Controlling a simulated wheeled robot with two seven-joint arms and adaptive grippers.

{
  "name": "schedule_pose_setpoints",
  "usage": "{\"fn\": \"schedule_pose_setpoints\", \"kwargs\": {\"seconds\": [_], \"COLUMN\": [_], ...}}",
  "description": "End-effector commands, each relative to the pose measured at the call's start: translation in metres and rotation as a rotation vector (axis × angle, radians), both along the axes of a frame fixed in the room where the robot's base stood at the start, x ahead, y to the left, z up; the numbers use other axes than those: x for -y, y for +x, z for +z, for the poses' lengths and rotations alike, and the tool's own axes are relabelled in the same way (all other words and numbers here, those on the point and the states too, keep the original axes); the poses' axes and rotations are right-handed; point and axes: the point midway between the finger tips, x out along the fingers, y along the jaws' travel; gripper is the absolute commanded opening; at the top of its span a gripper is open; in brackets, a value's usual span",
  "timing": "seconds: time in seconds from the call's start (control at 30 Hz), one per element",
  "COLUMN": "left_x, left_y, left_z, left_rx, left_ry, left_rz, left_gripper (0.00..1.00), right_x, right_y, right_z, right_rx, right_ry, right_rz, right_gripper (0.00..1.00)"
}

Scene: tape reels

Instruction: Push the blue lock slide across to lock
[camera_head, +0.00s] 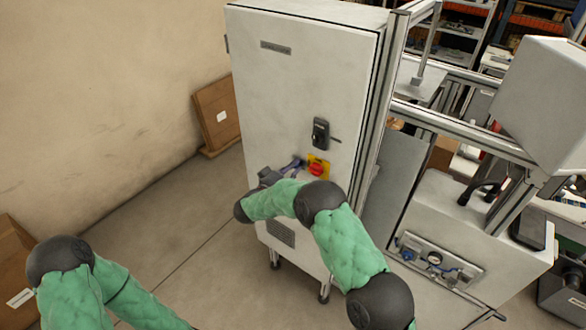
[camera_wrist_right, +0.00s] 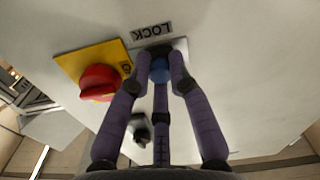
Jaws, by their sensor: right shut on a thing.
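The blue lock slide (camera_wrist_right: 160,72) shows in the right wrist view between my fingertips, on the cabinet face beside an upside-down LOCK label (camera_wrist_right: 152,30). My right gripper (camera_wrist_right: 161,62) has its purple fingers closed around the slide, and they hide most of it. In the head view the right gripper (camera_head: 290,165) is at the cabinet door (camera_head: 290,85), just left of the red knob; the slide itself cannot be made out there. My left arm is at the lower left of the head view, and its gripper is out of view.
A red knob (camera_wrist_right: 98,83) on a yellow plate (camera_wrist_right: 75,62) sits close beside the fingers. A black door handle (camera_head: 321,133) is above it in the head view. A metal frame with machinery stands right of the cabinet. Cardboard boxes (camera_head: 215,112) lean at the wall.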

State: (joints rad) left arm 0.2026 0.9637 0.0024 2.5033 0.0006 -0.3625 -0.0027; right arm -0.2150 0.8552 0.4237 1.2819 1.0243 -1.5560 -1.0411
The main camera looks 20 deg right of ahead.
Motion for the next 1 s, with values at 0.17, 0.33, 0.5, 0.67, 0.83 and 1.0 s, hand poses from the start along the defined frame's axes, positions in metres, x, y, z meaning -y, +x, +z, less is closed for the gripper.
{"fn": "schedule_pose_setpoints", "kwargs": {"seconds": [0.17, 0.33, 0.5, 0.67, 0.83, 1.0], "left_x": [0.000, 0.000, 0.000, 0.000, 0.000, 0.000], "left_y": [0.000, 0.000, 0.000, 0.000, 0.000, 0.000], "left_z": [0.000, 0.004, 0.005, 0.005, 0.004, 0.005], "left_rx": [0.000, 0.000, 0.000, 0.000, 0.000, 0.000], "left_ry": [0.000, 0.000, 0.000, 0.000, 0.000, 0.000], "left_rz": [0.000, 0.000, 0.000, 0.000, 0.000, 0.000], "left_gripper": [0.40, 0.40, 0.40, 0.40, 0.40, 0.40], "right_x": [0.001, 0.010, 0.016, 0.016, 0.016, 0.016], "right_y": [-0.002, -0.015, -0.023, -0.023, -0.023, -0.022], "right_z": [-0.004, -0.004, -0.005, -0.006, -0.006, -0.004], "right_rx": [-0.008, -0.010, -0.010, -0.013, -0.012, -0.008], "right_ry": [0.001, 0.000, 0.000, 0.000, 0.001, 0.000], "right_rz": [0.001, 0.001, 0.001, -0.001, -0.002, -0.001], "right_gripper": [0.00, 0.00, 0.00, 0.00, 0.44, 0.44]}}
